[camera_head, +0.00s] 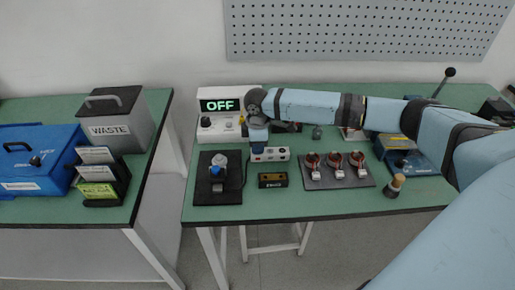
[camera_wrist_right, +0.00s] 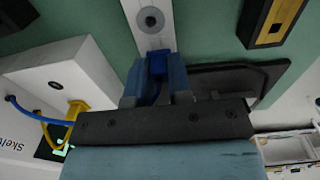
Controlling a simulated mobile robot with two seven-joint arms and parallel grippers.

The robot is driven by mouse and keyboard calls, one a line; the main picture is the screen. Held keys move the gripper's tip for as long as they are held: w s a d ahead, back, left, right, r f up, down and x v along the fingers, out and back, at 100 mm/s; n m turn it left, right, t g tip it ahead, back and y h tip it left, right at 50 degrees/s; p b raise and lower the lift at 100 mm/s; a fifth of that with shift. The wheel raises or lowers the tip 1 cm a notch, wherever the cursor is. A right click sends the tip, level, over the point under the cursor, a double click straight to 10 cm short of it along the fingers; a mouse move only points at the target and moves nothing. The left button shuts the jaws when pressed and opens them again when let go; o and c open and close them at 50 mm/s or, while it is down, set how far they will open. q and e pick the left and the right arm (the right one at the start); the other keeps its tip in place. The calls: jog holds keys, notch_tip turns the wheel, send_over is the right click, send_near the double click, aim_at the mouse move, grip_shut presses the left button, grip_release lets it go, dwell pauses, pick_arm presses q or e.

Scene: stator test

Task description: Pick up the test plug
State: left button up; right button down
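The test plug (camera_wrist_right: 157,64) is a small blue block between the two fingers of my right gripper (camera_wrist_right: 156,80) in the right wrist view. The fingers are close together on either side of it and look shut on it. Ahead of it is a white block (camera_wrist_right: 138,14) with a round grey fitting. In the head view my right gripper (camera_head: 258,140) points down behind the small white box (camera_head: 270,155); its fingertips and the plug are hidden or too small there. I cannot tell whether the plug is clear of its surroundings. My left gripper is not in view.
The tester (camera_head: 219,106) showing OFF stands behind. A black pad with a fixture (camera_head: 218,191), a black block (camera_head: 273,180) and a plate with several copper-coloured parts (camera_head: 338,179) are nearby. A waste box (camera_head: 112,130) is on the left table.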

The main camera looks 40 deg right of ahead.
jog(key=shift+r, duration=0.55)
notch_tip(320, 180, up, 19)
jog(key=p, duration=0.1)
jog(key=shift+p, duration=1.15)
jog(key=shift+w, duration=0.1)
